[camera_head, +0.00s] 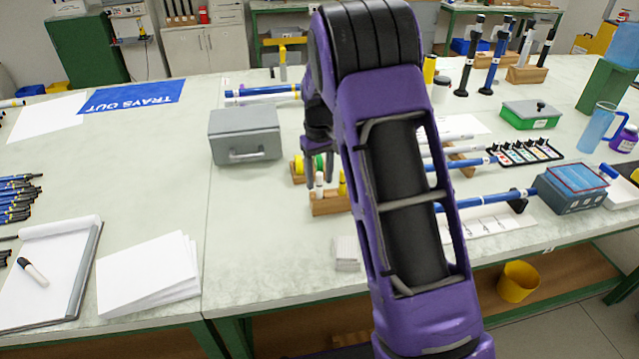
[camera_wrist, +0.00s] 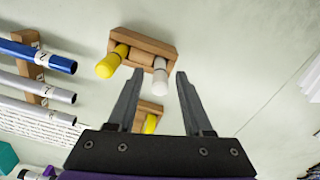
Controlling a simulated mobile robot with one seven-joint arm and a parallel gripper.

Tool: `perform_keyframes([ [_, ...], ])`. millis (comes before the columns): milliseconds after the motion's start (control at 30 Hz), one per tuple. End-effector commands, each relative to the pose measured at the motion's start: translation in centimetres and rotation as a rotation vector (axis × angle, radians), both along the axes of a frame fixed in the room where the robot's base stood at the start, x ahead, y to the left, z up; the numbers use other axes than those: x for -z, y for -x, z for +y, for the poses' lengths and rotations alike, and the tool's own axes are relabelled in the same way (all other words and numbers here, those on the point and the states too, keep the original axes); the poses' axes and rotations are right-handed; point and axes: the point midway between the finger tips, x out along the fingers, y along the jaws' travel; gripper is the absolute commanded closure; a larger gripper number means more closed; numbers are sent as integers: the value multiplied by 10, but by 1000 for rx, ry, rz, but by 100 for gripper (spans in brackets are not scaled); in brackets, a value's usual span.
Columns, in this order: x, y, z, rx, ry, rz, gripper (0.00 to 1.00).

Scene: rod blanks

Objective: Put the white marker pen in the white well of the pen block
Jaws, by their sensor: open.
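A white pen (camera_head: 319,182) stands beside a yellow pen (camera_head: 342,184) in a small wooden block (camera_head: 330,205) on the bench. In the wrist view, the white pen (camera_wrist: 160,76) and the yellow pen (camera_wrist: 112,62) rise from that block (camera_wrist: 152,43). My gripper (camera_head: 318,178) is open and empty, pointing down near the block. In the wrist view, the white pen appears between the fingertips of my gripper (camera_wrist: 158,74), apart from both. A black rack with coloured labels (camera_head: 525,152) lies to the right. I cannot tell which holder has a white well.
A second wooden block (camera_head: 298,177) with yellow and green rounds lies just behind. A grey lidded box (camera_head: 245,134) stands to the left. Blue and white rods (camera_head: 480,202) lie on supports to the right, partly behind my arm.

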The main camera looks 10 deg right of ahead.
Motion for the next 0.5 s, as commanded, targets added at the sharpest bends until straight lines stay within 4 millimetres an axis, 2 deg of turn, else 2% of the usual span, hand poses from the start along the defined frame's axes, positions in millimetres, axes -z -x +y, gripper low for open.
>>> perform_keyframes([
  [33,-14,-1,0,0,-1,-6,49],
  [100,-30,-1,0,1,0,-5,49],
  [300,-70,-1,0,1,0,-4,49],
  [500,-91,0,0,0,0,-1,49],
])
